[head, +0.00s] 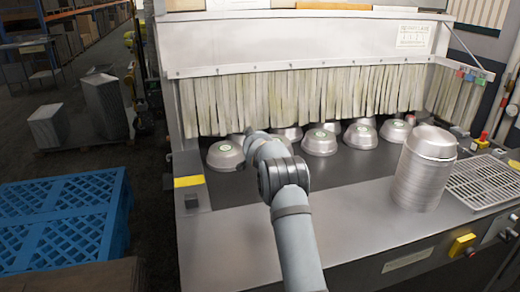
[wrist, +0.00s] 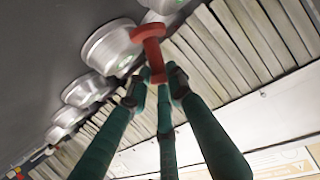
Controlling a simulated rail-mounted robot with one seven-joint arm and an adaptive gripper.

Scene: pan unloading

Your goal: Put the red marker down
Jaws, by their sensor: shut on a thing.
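The red marker (wrist: 152,52), a short bar with wider ends, shows in the wrist view. My gripper (wrist: 157,86) has dark green fingers closed around its lower end. The marker's other end points up in the picture, in front of a silver pan (wrist: 108,46); I cannot tell whether they touch. In the head view my arm's end is over the left part of the machine's dark bed, by the leftmost pan (head: 222,157). The arm hides the fingers and the marker there.
Several upturned pans with green labels, such as one pan (head: 319,143), sit before a strip curtain (head: 290,100). A tall pan stack (head: 420,178) stands at right beside a grate (head: 485,182). A blue pallet (head: 60,215) is at left.

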